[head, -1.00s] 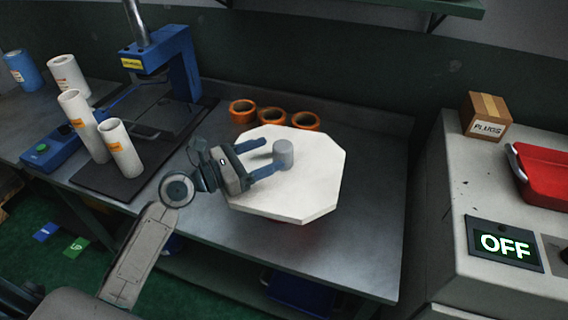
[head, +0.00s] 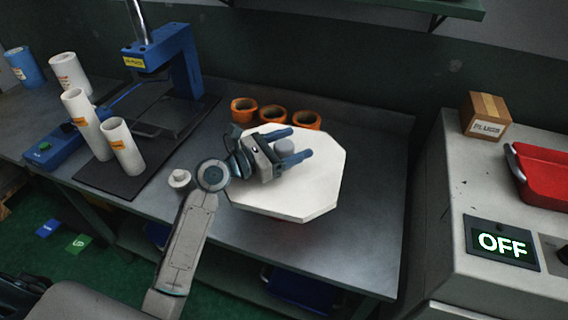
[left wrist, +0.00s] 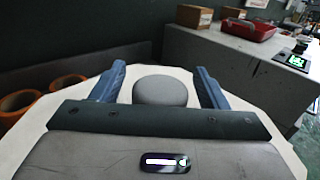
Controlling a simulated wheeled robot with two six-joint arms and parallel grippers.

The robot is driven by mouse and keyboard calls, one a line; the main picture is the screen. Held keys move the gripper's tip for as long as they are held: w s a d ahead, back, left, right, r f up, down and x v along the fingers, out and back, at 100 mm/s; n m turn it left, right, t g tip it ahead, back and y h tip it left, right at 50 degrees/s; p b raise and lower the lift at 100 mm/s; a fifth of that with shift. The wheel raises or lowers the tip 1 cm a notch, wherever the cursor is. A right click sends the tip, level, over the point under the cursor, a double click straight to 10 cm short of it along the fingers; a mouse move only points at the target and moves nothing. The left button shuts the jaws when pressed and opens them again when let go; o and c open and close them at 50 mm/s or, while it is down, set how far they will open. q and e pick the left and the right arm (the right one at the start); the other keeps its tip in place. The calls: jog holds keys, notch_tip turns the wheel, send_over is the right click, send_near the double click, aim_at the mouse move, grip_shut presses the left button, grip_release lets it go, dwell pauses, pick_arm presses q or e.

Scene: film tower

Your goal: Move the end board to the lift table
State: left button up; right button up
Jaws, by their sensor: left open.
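The end board looks to be the white octagonal board (head: 318,185) with a grey round knob (head: 284,146) on top, lying flat over the metal bench. A little red shows under its front edge. My left gripper (head: 300,143) is open above the board, its blue fingers on either side of the knob. In the left wrist view the knob (left wrist: 160,90) stands between the two fingers, with a gap visible on each side. I cannot tell which thing is the lift table. My right gripper is not in view.
Orange rings (head: 275,121) stand behind the board. A blue press (head: 182,62) and white rolls (head: 122,147) are at the left. A grey cabinet with an OFF display (head: 502,243) stands at the right. The bench's right end is bare.

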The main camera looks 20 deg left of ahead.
pick_arm(q)
jog(key=c, duration=1.4)
grip_shut()
jog(key=shift+r, duration=0.15)
